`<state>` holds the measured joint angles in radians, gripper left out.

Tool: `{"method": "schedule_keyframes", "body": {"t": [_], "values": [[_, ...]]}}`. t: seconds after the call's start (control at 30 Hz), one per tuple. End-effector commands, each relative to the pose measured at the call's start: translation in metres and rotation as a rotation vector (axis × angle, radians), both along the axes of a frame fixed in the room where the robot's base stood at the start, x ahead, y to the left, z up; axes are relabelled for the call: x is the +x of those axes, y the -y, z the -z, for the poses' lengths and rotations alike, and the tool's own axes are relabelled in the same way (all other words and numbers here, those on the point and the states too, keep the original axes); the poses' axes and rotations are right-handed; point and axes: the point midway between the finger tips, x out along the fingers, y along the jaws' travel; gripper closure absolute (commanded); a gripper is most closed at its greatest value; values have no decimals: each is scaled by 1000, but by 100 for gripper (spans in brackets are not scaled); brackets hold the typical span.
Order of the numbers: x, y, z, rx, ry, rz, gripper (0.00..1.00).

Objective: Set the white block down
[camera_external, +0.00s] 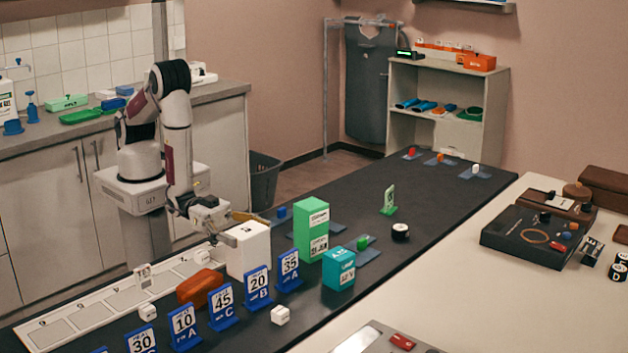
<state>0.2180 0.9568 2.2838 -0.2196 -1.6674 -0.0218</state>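A large white block (248,252) stands upright on the dark bench top, just right of my gripper. My gripper (213,236) points down at the block's left upper side, close to it in the picture; whether they touch I cannot tell. Its fingertips are small and partly hidden, so I cannot see whether they are open or closed on anything. A small white cube (202,257) shows just below the gripper.
Blue number signs (222,306) stand in a row in front of the white block, with a red-brown rounded object (199,287) behind them. A green box (311,229) and a teal box (339,268) stand to the right. A pale strip of marked squares (85,318) lies left. The bench's far middle is mostly clear.

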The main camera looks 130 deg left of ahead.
Motion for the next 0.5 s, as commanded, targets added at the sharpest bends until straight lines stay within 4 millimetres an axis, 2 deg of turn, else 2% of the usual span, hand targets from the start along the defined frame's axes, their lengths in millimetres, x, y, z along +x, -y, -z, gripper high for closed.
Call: {"method": "schedule_keyframes", "body": {"t": [0.5], "values": [[0, 0, -2, 0, 0, 0, 18]]}}
